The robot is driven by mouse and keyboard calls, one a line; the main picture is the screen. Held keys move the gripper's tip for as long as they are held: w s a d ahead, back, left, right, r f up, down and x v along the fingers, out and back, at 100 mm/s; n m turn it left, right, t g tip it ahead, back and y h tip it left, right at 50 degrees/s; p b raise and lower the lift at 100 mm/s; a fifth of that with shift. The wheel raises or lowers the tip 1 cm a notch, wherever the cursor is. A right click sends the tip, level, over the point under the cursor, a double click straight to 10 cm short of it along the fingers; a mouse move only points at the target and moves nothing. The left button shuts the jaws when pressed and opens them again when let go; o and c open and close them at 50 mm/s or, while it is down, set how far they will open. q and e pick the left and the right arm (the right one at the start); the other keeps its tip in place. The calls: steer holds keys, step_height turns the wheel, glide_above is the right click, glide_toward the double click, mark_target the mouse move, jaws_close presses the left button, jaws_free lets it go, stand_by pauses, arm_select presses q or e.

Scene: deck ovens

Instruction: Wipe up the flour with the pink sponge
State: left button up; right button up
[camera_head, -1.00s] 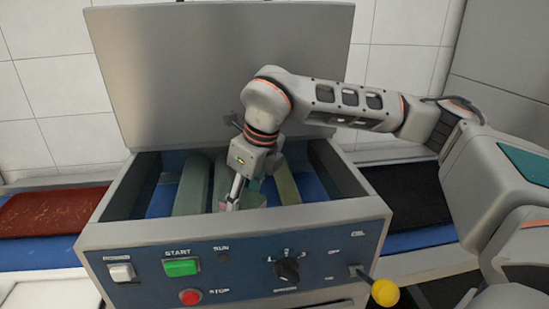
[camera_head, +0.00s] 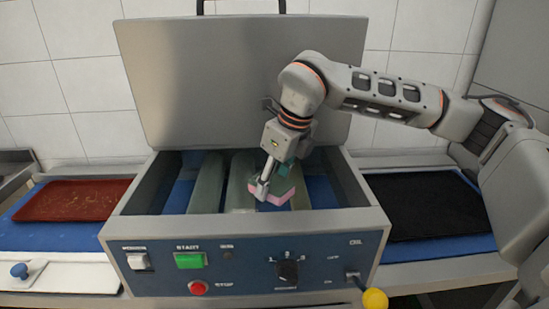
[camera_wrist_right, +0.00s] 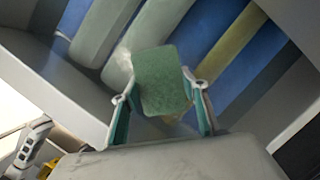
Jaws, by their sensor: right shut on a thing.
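My right gripper (camera_head: 268,181) is shut on the pink sponge (camera_head: 277,196), which has a green scouring face. The gripper holds it inside the open machine, above the rollers near the front wall. In the right wrist view the sponge's green face (camera_wrist_right: 162,82) shows between the two fingers. I cannot tell whether the sponge touches a roller. A whitish smudge (camera_wrist_right: 121,63), possibly flour, shows on a roller left of the sponge in that view. No clear flour shows in the head view.
The machine (camera_head: 150,222) has a raised lid (camera_head: 215,80), and several grey-green rollers (camera_head: 207,180) over a blue bed. A lever with a yellow knob (camera_head: 375,299) sticks out in front. A red tray (camera_head: 70,200) lies left, a black tray (camera_head: 425,205) right.

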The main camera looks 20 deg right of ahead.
mark_target(273, 182)
steer(key=shift+r+p, duration=0.95)
steer(key=shift+r, duration=0.7)
steer(key=shift+f, duration=0.1)
